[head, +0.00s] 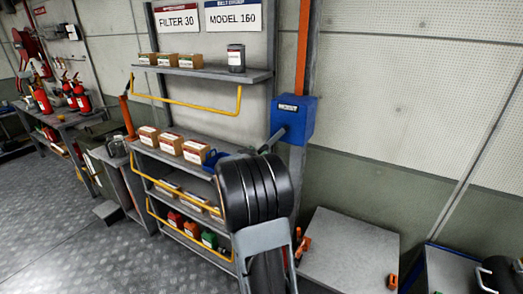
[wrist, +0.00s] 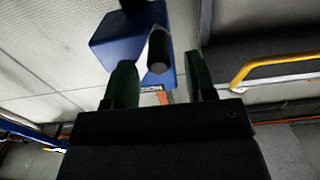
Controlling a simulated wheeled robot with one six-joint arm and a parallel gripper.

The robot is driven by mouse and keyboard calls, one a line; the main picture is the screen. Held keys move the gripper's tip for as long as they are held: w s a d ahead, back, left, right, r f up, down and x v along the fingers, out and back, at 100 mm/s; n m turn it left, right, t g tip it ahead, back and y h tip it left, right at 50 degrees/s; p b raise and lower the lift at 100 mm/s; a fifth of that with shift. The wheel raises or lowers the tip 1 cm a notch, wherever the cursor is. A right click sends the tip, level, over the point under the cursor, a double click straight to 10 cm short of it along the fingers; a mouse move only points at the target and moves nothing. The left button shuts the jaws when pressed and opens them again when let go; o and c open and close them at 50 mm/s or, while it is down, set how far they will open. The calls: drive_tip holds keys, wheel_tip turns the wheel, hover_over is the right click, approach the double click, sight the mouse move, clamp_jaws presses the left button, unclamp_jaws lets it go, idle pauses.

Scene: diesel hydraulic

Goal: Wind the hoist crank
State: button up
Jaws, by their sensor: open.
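The hoist box (head: 295,118) is a blue, labelled box on an orange post on the wall, right of the shelves. Its crank (head: 272,140) sticks out to the lower left, toward my arm. In the wrist view the blue box (wrist: 115,45) is at the top, and the crank's black cylindrical grip (wrist: 158,52) points toward the camera. My gripper (wrist: 159,62) is open, its two green fingers on either side of the grip in the picture. Gaps show on both sides; whether the grip is between the fingertips in depth I cannot tell.
A shelf unit (head: 205,73) with yellow rails, boxes and a dark can stands left of the hoist. A blue bin (head: 213,158) sits on its middle shelf near my arm. A grey bench (head: 350,250) is at lower right. Open floor (head: 60,230) lies at left.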

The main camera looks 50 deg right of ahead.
sight(273, 140)
drive_tip(key=shift+x, duration=1.75)
clamp_jaws()
